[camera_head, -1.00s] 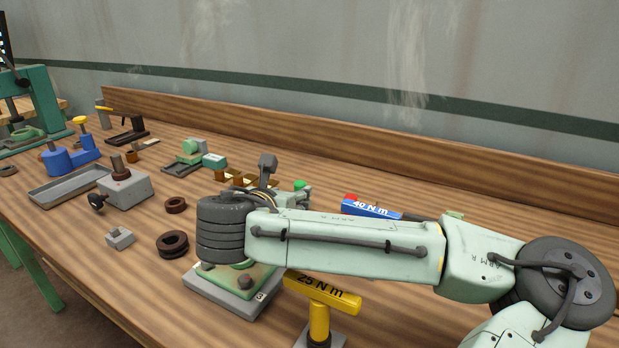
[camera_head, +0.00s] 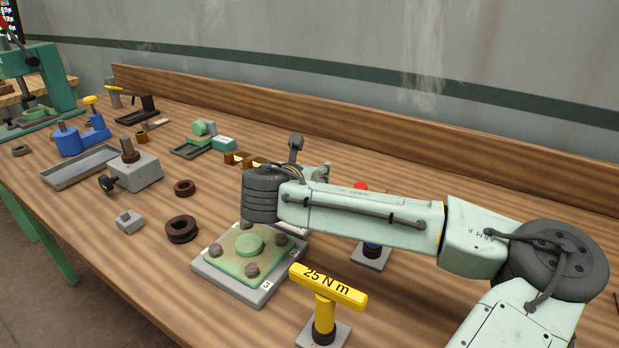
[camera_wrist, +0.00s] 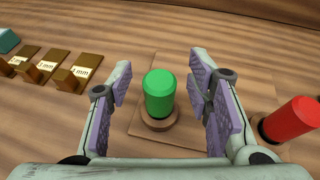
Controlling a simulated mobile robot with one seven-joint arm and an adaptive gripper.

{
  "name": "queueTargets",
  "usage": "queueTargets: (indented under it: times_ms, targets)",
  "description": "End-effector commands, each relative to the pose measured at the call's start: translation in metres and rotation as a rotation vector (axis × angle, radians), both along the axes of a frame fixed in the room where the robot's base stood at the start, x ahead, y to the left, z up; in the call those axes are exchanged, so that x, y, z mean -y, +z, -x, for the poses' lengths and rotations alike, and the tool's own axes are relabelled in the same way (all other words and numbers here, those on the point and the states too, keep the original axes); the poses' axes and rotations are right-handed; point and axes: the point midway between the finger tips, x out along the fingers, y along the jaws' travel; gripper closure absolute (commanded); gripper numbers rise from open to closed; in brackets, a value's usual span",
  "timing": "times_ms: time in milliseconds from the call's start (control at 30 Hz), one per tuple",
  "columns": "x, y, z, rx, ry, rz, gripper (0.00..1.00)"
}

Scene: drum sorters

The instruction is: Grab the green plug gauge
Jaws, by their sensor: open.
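The green plug gauge (camera_wrist: 159,92) stands upright on a round brown base in the wrist view. My gripper (camera_wrist: 162,90) is open, with one purple-padded finger on each side of the green gauge. A gap shows between the gauge and each finger, so neither touches it. In the head view my arm hides the green gauge, and the gripper's fingers are mostly hidden behind the wrist.
A red plug gauge (camera_wrist: 291,120) stands close to the right finger. Brass blocks marked in mm (camera_wrist: 50,64) lie to the left. In the head view, a yellow 25 N m torque tool (camera_head: 326,290) and a plate with bolts (camera_head: 238,290) are in front of my arm.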

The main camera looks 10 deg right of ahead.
Motion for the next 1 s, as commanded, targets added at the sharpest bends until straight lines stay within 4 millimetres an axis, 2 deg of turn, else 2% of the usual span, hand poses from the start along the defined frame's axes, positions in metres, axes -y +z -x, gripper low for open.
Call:
queueTargets:
  times_ms: [100,767,1000]
  targets:
    - [-0.0002,-0.0002,0.0002,0.000,0.000,0.000,0.55]
    - [-0.0003,-0.0002,0.0005,-0.001,0.000,-0.001,0.99]
    - [-0.0004,0.0000,0.0005,0.000,0.000,0.000,1.00]
